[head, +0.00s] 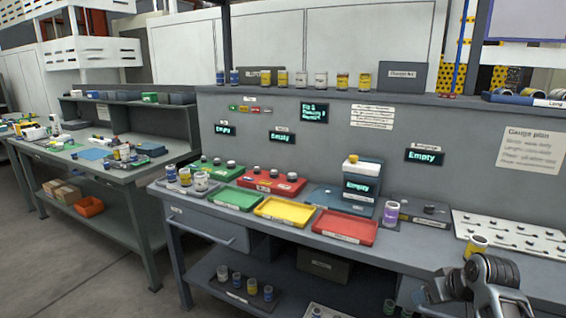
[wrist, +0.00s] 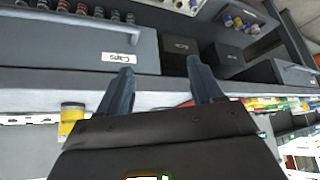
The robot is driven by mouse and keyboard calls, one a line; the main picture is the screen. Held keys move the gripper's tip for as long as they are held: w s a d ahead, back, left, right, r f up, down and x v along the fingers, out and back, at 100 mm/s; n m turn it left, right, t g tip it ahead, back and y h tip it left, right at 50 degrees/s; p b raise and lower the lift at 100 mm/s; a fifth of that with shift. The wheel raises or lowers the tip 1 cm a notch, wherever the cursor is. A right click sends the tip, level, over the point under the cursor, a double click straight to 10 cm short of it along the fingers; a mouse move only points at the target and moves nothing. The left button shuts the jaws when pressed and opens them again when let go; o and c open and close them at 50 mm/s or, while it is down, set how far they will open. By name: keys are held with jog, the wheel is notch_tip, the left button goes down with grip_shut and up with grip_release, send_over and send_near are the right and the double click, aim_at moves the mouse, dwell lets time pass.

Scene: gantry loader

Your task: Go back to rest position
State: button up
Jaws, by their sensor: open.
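My gripper (wrist: 160,68) shows in the wrist view with its two dark fingers spread wide apart. It is open, with nothing between the fingers. In the head view, my arm shows at the lower right, in front of the grey workbench (head: 395,262). A yellow-labelled jar (head: 475,245) stands on the bench just behind the arm. A yellow jar (wrist: 72,120) also shows left of the fingers in the wrist view, which looks upside down.
Green (head: 236,198), yellow (head: 285,210) and red (head: 345,226) trays line the bench front. A purple-labelled jar (head: 391,213) stands right of them. A white perforated rack (head: 510,236) is at the right. Open floor (head: 80,270) lies at the lower left.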

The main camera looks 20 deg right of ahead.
jog(key=s+a+f+t, duration=0.1)
jog(key=s+a+f, duration=0.2)
jog(key=a, duration=0.4)
jog(key=s+a+f+t, duration=0.1)
jog(key=s+a+f, duration=0.2)
jog(key=a, duration=0.4)
jog(key=s+a+t, duration=0.2)
jog(key=s+a, duration=0.7)
jog(key=a, duration=0.1)
jog(key=s+a+r+n+t+y, duration=0.1)
jog(key=s+a+r, duration=0.3)
jog(key=s+r, duration=0.5)
jog(key=s+a+r+n+t+y, duration=0.1)
jog(key=s+a+r+n+t, duration=0.1)
jog(key=s+r, duration=0.7)
jog(key=s+a+t, duration=0.1)
jog(key=a, duration=0.1)
jog(key=shift+s+a+r+n+t, duration=0.25)
jog(key=shift+s+a+n+t, duration=0.1)
jog(key=shift+s+n+t, duration=0.05)
